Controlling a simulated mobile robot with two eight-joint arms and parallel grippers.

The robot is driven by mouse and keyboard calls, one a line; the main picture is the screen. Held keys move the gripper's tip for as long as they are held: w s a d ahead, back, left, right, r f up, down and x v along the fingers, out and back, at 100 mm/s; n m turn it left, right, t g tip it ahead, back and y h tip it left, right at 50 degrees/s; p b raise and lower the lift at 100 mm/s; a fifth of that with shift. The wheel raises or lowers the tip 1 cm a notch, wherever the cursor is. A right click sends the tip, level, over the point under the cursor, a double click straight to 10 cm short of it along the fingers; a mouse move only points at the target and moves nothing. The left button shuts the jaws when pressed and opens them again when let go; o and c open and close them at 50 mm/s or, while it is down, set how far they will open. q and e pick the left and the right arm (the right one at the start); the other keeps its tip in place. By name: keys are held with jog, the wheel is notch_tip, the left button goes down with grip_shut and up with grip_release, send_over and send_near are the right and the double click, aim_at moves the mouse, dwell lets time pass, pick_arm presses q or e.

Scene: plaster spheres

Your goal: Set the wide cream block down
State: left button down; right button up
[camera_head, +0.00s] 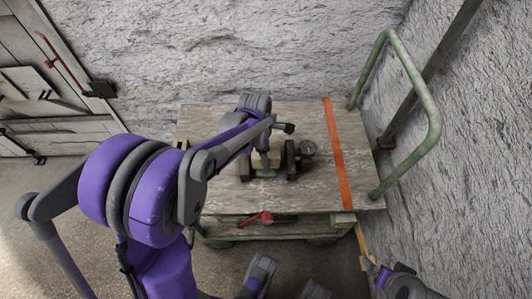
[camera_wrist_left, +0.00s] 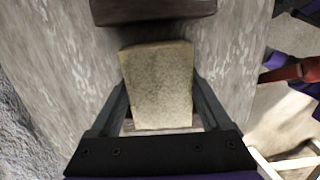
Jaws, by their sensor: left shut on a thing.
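The wide cream block (camera_wrist_left: 158,85) is between the two fingers of my left gripper (camera_wrist_left: 160,100) in the left wrist view. The gripper is shut on it, with a finger at each side. In the head view the cream block (camera_head: 259,160) shows as a small pale patch over the cart top (camera_head: 225,120), partly hidden by my left gripper (camera_head: 264,170). I cannot tell whether its underside touches the boards. My right arm's end (camera_head: 385,277) shows at the lower right; its jaws are not clear.
Dark blocks (camera_head: 291,158) stand close right of the cream block; a dark block (camera_wrist_left: 150,8) is just beyond it in the wrist view. A round grey item (camera_head: 308,148) is further right. An orange strap (camera_head: 338,150) and green handle (camera_head: 437,120) bound the right side. Boards toward the front are clear.

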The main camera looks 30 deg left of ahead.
pick_arm(q)
jog(key=shift+f+b, duration=0.5)
jog(key=shift+f, duration=0.2)
grip_release()
jog(key=shift+r, duration=0.1)
jog(key=shift+r+p, duration=1.35)
jog(key=shift+r, duration=0.6)
